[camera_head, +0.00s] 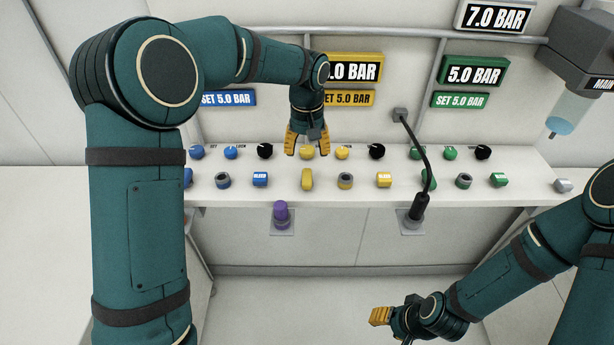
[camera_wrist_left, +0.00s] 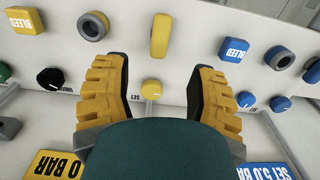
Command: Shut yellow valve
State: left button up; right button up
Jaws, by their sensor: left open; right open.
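The yellow valve (camera_head: 306,179) is an elongated handle on the front row of the white console, its long side running up and down in the head view. It also shows in the left wrist view (camera_wrist_left: 160,36), above the fingertips. My left gripper (camera_head: 306,147) is open, with its orange fingers around a round yellow knob (camera_head: 307,153) in the row behind the valve. In the left wrist view that knob (camera_wrist_left: 151,89) lies between the spread fingers; contact cannot be told. My right gripper (camera_head: 380,316) is open and empty, low in front of the console.
A yellow ring-shaped knob (camera_head: 345,181) and a yellow bleed button (camera_head: 384,180) sit right of the valve. A blue bleed button (camera_head: 260,179) sits left. A purple knob (camera_head: 281,212) and a black plug with cable (camera_head: 419,206) are on the front face below.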

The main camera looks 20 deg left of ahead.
aim_at(307, 176)
pick_arm(q)
notch_tip(307, 176, down, 10)
jog(key=shift+r+b, duration=0.25)
jog(key=shift+b, duration=0.45)
grip_shut()
